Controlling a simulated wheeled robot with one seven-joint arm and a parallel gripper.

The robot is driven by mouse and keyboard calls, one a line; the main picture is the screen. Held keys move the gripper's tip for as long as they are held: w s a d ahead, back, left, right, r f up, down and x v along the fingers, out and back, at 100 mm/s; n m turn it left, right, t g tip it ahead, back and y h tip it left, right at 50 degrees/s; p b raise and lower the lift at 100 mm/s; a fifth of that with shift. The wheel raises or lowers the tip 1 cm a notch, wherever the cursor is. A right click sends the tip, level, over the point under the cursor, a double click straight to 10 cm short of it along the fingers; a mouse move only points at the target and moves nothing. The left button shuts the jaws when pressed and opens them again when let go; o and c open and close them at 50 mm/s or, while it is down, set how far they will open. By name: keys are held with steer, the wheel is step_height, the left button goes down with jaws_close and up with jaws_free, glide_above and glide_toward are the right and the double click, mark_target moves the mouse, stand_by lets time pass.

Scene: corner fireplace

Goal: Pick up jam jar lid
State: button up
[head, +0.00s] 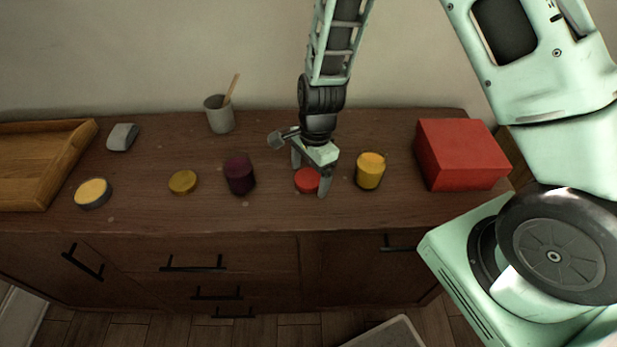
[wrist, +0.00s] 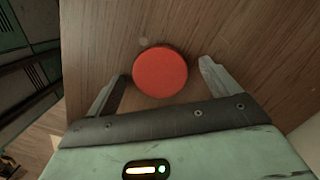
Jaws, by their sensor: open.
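A round red lid (head: 306,180) lies flat on the brown wooden cabinet top, right of the middle. My gripper (head: 311,181) points down at it with its fingers spread. In the wrist view the red lid (wrist: 160,71) lies between and slightly beyond the fingertips of my open gripper (wrist: 162,70), with gaps on both sides. A dark purple jar (head: 240,174) stands left of the red lid. A yellow jar (head: 370,171) stands just right of it. A flat mustard-yellow lid (head: 183,182) lies farther left. Which of these is the jam jar lid is not labelled.
A red box (head: 461,155) stands at the right end. A grey cup (head: 219,114) with a wooden stick is at the back. A wooden tray (head: 84,131), a grey block (head: 122,137) and a round yellow-topped tin (head: 92,193) are at the left. The front strip is clear.

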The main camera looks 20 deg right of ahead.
steer(key=c, duration=1.1)
steer(key=shift+r, duration=0.1)
